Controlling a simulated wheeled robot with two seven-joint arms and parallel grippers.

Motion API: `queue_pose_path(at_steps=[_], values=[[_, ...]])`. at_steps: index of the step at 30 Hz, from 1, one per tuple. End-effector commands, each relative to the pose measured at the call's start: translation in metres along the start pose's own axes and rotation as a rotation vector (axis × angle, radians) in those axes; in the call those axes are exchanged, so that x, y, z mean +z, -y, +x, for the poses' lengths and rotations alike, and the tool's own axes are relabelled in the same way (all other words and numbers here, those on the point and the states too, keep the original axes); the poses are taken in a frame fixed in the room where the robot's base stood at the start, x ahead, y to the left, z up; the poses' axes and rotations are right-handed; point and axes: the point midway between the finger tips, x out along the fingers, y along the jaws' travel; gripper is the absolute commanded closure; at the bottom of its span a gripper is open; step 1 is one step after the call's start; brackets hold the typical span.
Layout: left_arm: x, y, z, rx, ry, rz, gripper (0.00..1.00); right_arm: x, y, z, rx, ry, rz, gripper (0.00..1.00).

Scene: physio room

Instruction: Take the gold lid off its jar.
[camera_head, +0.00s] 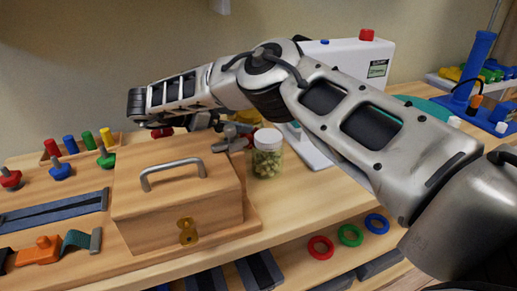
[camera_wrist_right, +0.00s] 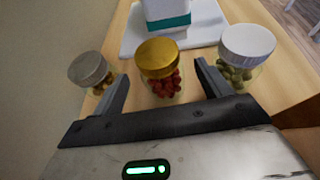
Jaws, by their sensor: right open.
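In the right wrist view the gold lid (camera_wrist_right: 157,57) sits on a clear jar of red pieces (camera_wrist_right: 164,86). My right gripper (camera_wrist_right: 161,72) is open, with one finger on each side of this jar and gaps visible between the fingers and the lid. The gripper looks empty. In the head view my right gripper (camera_head: 236,136) is behind and left of the white-lidded jar (camera_head: 267,153). My left gripper is in neither view.
In the wrist view a grey-lidded jar (camera_wrist_right: 89,70) stands close on the left and a white-lidded jar (camera_wrist_right: 246,46) on the right. A white and teal device (camera_wrist_right: 167,14) stands beyond. A wooden box (camera_head: 178,190) is at the front left in the head view.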

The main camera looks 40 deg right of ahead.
Motion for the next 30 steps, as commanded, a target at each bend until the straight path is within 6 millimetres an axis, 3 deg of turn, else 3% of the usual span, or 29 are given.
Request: queue_pose_path(at_steps=[10,18,25,26,30], values=[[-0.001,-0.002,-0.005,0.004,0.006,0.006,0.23,0.006,-0.004,0.020,0.004,0.001,-0.001,0.23],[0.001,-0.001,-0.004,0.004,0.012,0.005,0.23,0.009,-0.007,0.057,0.007,0.001,0.000,0.23],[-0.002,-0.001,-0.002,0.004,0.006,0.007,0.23,0.009,-0.008,0.059,0.009,0.000,0.000,0.23],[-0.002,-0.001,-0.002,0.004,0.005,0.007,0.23,0.009,-0.008,0.059,0.009,0.000,0.000,0.29],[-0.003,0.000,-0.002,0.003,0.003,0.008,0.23,0.009,-0.008,0.059,0.009,0.000,0.000,0.68]])
